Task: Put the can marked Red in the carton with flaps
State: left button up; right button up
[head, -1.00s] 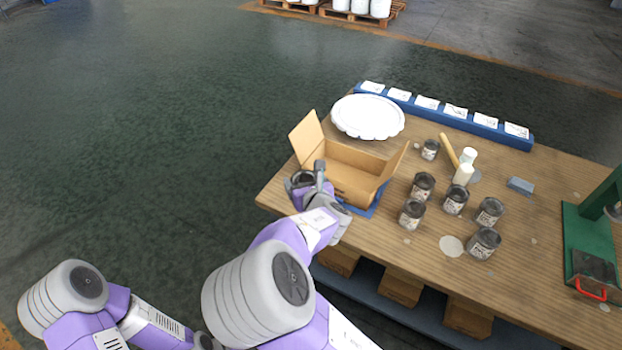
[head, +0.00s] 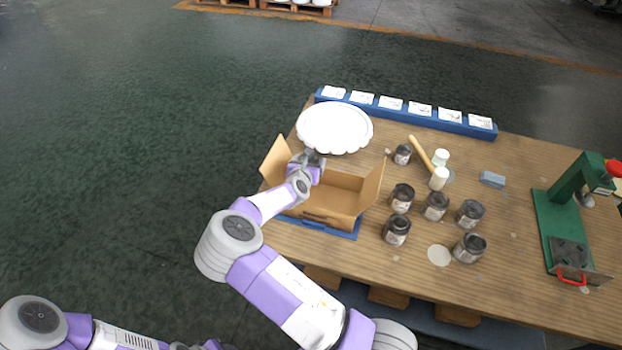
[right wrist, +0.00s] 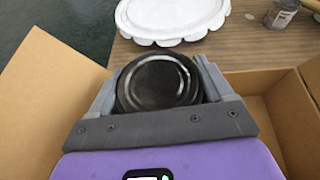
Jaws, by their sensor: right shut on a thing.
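The carton with flaps (head: 341,196) stands open near the table's left end, with its flaps spread outward. My right gripper (head: 312,160) is over the carton's far left part. In the right wrist view it is shut on a can (right wrist: 158,82), whose dark round lid faces the camera. Its label is hidden, so I cannot read its marking. Carton walls and flaps show on both sides of the gripper there. I cannot tell how high the can is above the carton floor. My left arm shows only at the lower left; its gripper is out of view.
Several other dark cans (head: 435,206) stand right of the carton. A white scalloped dish (head: 335,128) lies behind it. A blue rail with white cards (head: 405,108) runs along the back. A green press (head: 565,225) stands at the right.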

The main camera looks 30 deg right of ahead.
jog(key=shift+w+f+b, duration=0.1)
jog(key=shift+f+b, duration=0.2)
jog(key=shift+f, duration=2.3)
jog(key=shift+f+b, duration=0.6)
jog(key=o, duration=1)
